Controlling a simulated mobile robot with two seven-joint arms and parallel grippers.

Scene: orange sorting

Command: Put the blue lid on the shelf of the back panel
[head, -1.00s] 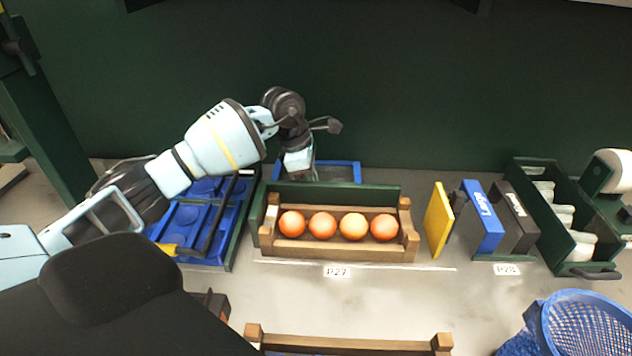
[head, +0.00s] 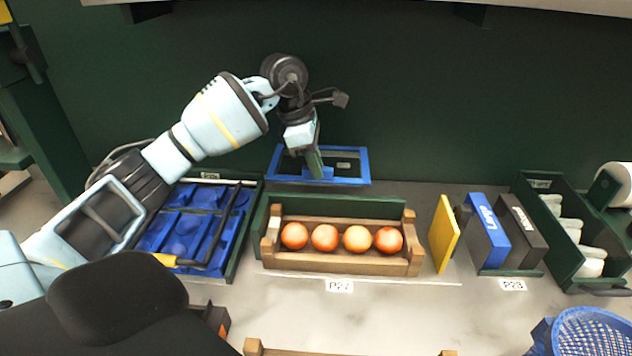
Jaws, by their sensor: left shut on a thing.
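The blue lid (head: 345,182) is a rectangular blue frame with a see-through middle. It is behind the wooden orange crate, in front of the dark green back panel (head: 430,110). My left gripper (head: 315,165) reaches down from above and is shut on the lid near the middle of its front edge. The lid looks raised, clear of the crate. A pale shelf edge (head: 540,8) with dark brackets runs along the top of the head view; its upper surface is mostly out of view. My right gripper is not in view.
The wooden crate (head: 345,265) holds several oranges. A blue compartment tray (head: 190,225) is at left, under my left arm. Yellow, blue and black upright boxes (head: 488,232) and a green bin (head: 555,215) are at right. A blue basket (head: 590,335) is at lower right.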

